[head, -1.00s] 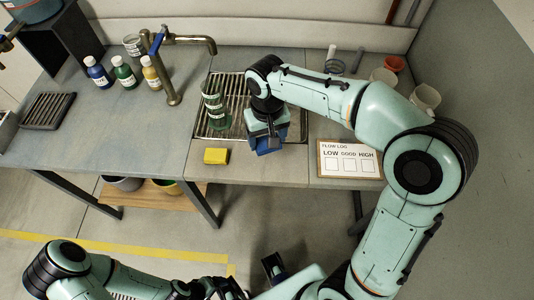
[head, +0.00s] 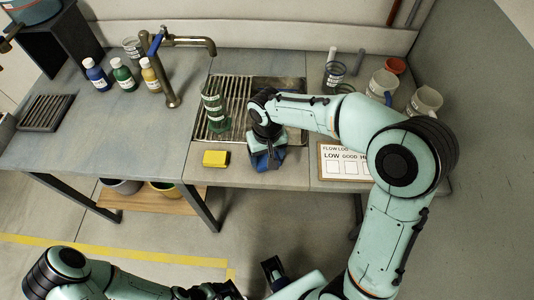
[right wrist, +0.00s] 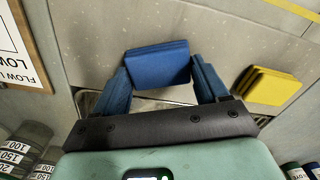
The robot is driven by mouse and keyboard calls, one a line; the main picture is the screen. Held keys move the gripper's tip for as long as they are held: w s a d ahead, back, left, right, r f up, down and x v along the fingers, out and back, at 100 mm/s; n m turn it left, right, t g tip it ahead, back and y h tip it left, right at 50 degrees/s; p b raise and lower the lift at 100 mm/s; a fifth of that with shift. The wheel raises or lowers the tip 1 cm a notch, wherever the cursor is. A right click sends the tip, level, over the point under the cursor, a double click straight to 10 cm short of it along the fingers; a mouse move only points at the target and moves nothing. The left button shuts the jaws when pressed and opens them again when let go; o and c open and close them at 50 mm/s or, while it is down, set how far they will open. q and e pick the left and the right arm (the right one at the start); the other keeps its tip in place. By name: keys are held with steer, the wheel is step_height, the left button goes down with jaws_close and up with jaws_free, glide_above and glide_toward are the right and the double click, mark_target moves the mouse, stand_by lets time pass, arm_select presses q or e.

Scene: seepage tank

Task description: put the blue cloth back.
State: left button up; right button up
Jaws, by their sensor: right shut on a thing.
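The folded blue cloth (right wrist: 157,63) is between the fingertips of my right gripper (right wrist: 158,72) in the right wrist view. The gripper is shut on it. In the head view my right gripper (head: 268,150) points down at the front strip of the counter, just in front of the drain grate, and mostly hides the cloth. I cannot tell whether the cloth touches the counter. My left arm lies low at the bottom left; a dark finger-like part (head: 273,268) shows at the bottom edge, but its jaw state is unclear.
The flow log board (head: 345,174) lies to the right. Bottles (head: 123,76) and a tap (head: 170,75) are left.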

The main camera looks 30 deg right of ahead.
steer(key=o, duration=1)
steer(key=shift+r, duration=0.4)
step_height(320, 180, up, 12)
steer(key=shift+f+p, duration=0.25)
steer(key=shift+p, duration=0.8)
